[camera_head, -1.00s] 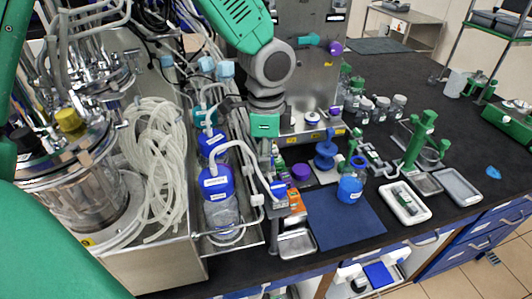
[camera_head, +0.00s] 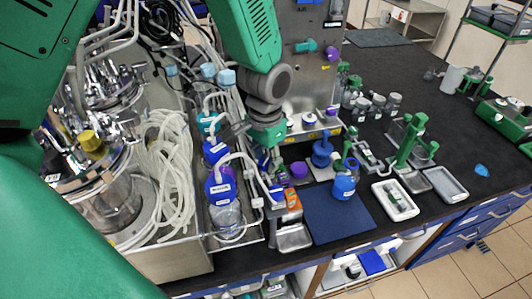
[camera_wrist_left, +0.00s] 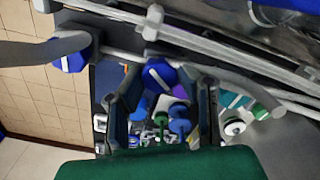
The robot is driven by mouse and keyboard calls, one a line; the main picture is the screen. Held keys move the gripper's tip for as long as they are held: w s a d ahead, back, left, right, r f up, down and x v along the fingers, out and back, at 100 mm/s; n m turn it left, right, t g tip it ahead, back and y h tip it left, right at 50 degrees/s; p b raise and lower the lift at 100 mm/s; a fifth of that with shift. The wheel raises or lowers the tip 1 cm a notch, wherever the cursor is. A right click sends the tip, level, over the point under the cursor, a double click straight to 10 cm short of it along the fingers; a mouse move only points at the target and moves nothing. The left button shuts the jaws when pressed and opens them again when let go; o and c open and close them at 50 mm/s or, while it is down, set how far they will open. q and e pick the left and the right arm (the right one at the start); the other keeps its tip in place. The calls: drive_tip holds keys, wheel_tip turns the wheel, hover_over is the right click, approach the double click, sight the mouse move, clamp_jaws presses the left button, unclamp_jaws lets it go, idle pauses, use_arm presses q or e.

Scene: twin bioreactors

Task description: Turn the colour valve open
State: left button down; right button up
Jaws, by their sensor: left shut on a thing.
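My left gripper (camera_head: 262,153) comes down from the top in the head view, over the tubing beside the blue-capped bottles. Its fingertips are mostly hidden behind its own green and grey wrist. In the left wrist view its two dark fingers (camera_wrist_left: 160,108) stand on either side of a blue faceted piece (camera_wrist_left: 158,76) with a white mark, and the grip is shut on it. I cannot tell for sure whether this piece is the colour valve's handle. A teal knob (camera_head: 305,46) and a purple knob (camera_head: 333,53) sit on the steel panel. My right gripper is not in view.
A blue-capped bottle (camera_head: 221,190) with tubing stands left of the gripper. Coiled pale tubes (camera_head: 168,185) and a glass reactor vessel (camera_head: 105,195) are further left. A blue mat (camera_head: 335,215), a blue bottle (camera_head: 344,184) and a white tray (camera_head: 395,200) lie right on the black bench.

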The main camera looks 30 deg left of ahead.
sight(267, 160)
use_arm(q)
drive_tip(key=n, duration=0.3)
drive_tip(key=shift+w+r+n+p, duration=0.15)
drive_tip(key=shift+w+n+p, duration=0.15)
drive_tip(key=shift+n, duration=2)
drive_tip(key=c, duration=1.2)
unclamp_jaws()
drive_tip(key=shift+s, duration=0.1)
wheel_tip(267, 160, up, 12)
